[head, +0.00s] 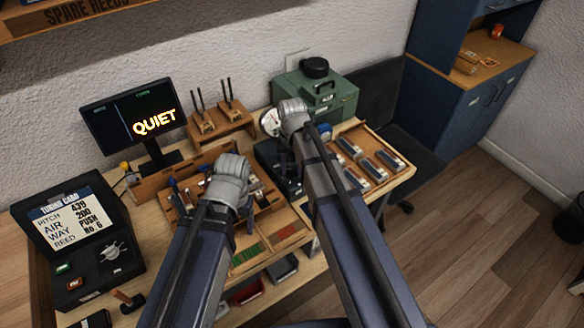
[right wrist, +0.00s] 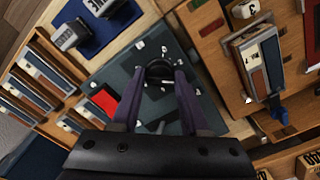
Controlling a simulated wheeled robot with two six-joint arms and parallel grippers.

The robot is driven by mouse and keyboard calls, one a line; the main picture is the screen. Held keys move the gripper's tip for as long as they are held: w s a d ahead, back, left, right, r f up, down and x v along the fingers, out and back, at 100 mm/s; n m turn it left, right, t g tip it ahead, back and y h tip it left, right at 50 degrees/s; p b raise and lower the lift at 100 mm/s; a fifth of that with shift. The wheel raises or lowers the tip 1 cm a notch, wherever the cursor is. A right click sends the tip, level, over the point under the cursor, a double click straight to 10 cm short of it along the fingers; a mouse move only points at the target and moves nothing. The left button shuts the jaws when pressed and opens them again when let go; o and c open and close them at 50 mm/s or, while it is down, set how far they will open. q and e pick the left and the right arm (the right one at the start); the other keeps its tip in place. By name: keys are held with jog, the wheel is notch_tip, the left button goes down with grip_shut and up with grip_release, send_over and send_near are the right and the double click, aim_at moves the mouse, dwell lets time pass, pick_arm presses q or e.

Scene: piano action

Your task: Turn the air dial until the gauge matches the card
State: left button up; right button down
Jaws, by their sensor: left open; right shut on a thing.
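The tuning card (head: 72,212) is on the black panel at the left and reads pitch 439, air 200, way push, reed No. 6. The round white gauge (head: 269,122) stands at the back, partly hidden by my right arm; its reading is too small to tell. In the right wrist view, my right gripper (right wrist: 157,88) is shut on a round black knob, apparently the air dial (right wrist: 160,70), on a dark teal box (right wrist: 125,80).
A monitor (head: 130,117) shows "QUIET". A tray of reed blocks (head: 389,147) lies right of the box. A wooden rack (head: 222,122) holds upright tools.

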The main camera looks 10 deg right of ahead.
aim_at(292, 170)
dwell(0.5)
jog(key=shift+c, duration=2.1)
grip_release()
notch_tip(292, 170, up, 8)
jog(key=p, duration=0.8)
jog(key=shift+f, duration=0.1)
jog(key=s+a+f+n+b, duration=0.1)
jog(key=s+a+n, duration=0.2)
jog(key=s, duration=0.5)
jog(key=s+a+f+n+h+b, duration=0.1)
jog(key=s+a+n, duration=0.2)
jog(key=s, duration=0.5)
jog(key=shift+s+f+n+b, duration=0.25)
jog(key=shift+s+n+b, duration=0.15)
jog(key=shift+n, duration=0.3)
